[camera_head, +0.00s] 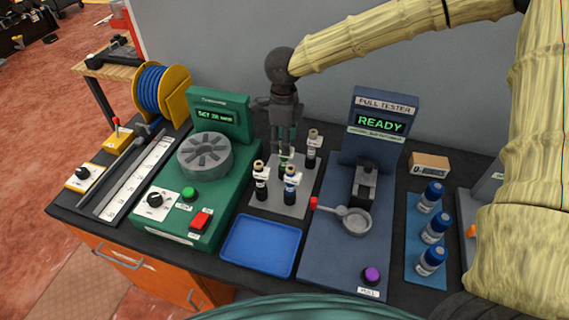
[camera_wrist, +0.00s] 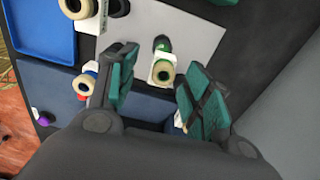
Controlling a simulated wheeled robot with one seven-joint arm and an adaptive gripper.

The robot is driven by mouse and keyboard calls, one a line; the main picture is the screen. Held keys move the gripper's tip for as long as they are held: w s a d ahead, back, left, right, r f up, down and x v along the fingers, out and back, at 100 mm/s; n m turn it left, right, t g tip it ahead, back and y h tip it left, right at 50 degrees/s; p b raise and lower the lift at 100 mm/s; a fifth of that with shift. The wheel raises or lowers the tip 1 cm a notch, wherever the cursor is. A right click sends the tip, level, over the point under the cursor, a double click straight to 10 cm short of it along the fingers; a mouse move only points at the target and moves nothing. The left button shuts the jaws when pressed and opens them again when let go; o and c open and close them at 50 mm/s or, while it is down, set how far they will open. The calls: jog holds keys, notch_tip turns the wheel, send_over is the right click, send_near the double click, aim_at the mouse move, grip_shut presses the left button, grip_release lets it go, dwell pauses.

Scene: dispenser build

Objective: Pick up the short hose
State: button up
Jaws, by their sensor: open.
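Several short upright pieces with cream-coloured ends and white tags stand on a grey plate (camera_head: 268,203). One with a green-marked tag (camera_wrist: 164,70) shows between my open fingers in the wrist view; I cannot tell for sure that it is the short hose. A black-bodied piece (camera_head: 261,185) stands at the left, a blue-marked one (camera_head: 291,187) at the front, and another (camera_head: 312,150) at the back right. My gripper (camera_head: 284,146) is open and points down over the plate. It partly hides the green-marked piece, and contact is unclear.
An empty blue tray (camera_head: 262,246) lies in front of the plate. The green machine (camera_head: 190,190) is at left, the pull tester (camera_head: 345,240) at right. Blue-capped bottles (camera_head: 434,228) stand farther right. A blue hose reel (camera_head: 160,90) is at the back left. Neighbouring pieces stand close to my fingers.

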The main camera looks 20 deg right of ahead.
aim_at(283, 160)
jog(key=shift+f+p, duration=0.5)
jog(key=shift+f, duration=0.3)
jog(key=shift+w+d+f+p, duration=0.15)
jog(key=shift+f+p, duration=0.5)
jog(key=shift+f, duration=1.35)
grip_shut()
